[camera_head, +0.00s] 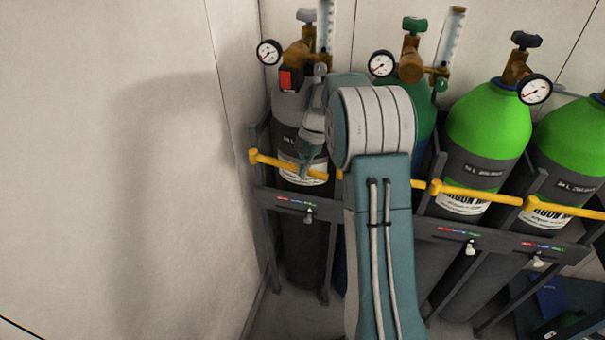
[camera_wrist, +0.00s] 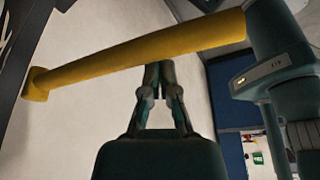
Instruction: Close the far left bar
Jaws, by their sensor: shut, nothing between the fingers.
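The far left yellow bar (camera_head: 272,161) runs across the front of the leftmost cylinder (camera_head: 288,110) in the head view. Its left end, with a knob, lies by the rack's left post. My arm hides its right end. In the wrist view the bar (camera_wrist: 110,65) slants across the upper picture, rising to the right. My gripper (camera_head: 305,174) points down at the middle of this bar, in front of the cylinder. In the wrist view the gripper (camera_wrist: 159,66) is shut and empty, its tips meeting the bar's lower edge. I cannot tell whether they touch it.
More yellow bars (camera_head: 480,194) cross the green cylinders (camera_head: 488,125) to the right. Gauges (camera_head: 269,52) and valves stand above the cylinders. A dark metal rack (camera_head: 440,233) holds them. A pale wall (camera_head: 120,170) closes off the left side.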

